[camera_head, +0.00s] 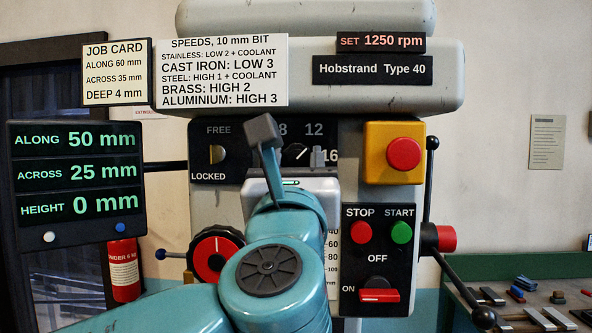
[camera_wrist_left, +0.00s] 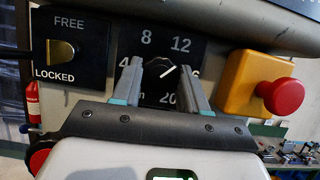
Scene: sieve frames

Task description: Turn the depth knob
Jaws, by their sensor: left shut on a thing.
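The depth knob (camera_head: 295,153) is a dark round knob with a white pointer line, on a black dial plate marked 8, 12 and 16. It also shows in the left wrist view (camera_wrist_left: 164,78), its pointer slanting up and right, between the 12 and the partly hidden 16. My left gripper (camera_wrist_left: 160,72) has its two grey fingers on either side of the knob, shut on it. In the head view my arm and wrist cover the lower dial, and one fingertip (camera_head: 318,157) shows right of the knob.
A yellow box with a red button (camera_head: 403,154) stands out just right of the dial. The FREE/LOCKED lever (camera_head: 216,153) is to its left. A red-faced handwheel (camera_head: 209,260) and a black lever (camera_head: 429,185) flank my arm. The readout (camera_head: 76,180) shows HEIGHT 0 mm.

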